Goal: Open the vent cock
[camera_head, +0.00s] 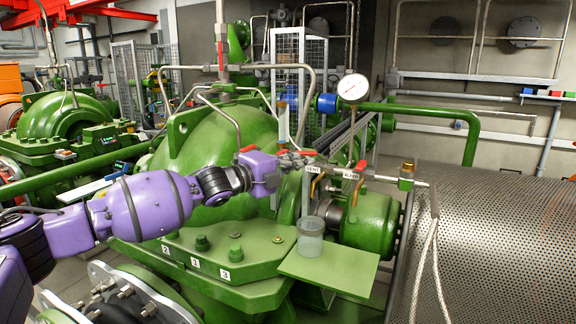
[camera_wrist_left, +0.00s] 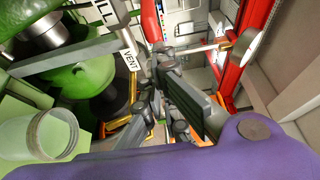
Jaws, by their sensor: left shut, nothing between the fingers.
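A white label reading VENT (camera_wrist_left: 130,62) hangs close to the left gripper in the left wrist view. In the head view, small labels hang under a thin pipe. The vent cock's red lever (camera_head: 308,153) appears just above the left label, and a curved red piece also shows in the left wrist view (camera_wrist_left: 151,20). My left gripper (camera_head: 292,160) is shut and empty, close beside this lever; whether it touches cannot be told. Its dark fingers show in the left wrist view (camera_wrist_left: 165,62). My right gripper is not in view.
A second red lever (camera_head: 360,166) sits to the right on the same pipe. A clear jar (camera_head: 311,236) stands on a green plate (camera_head: 330,268) below. A pressure gauge (camera_head: 353,88) rises behind. A perforated guard (camera_head: 500,240) lies right, with a pale rope (camera_head: 433,265) hanging before it.

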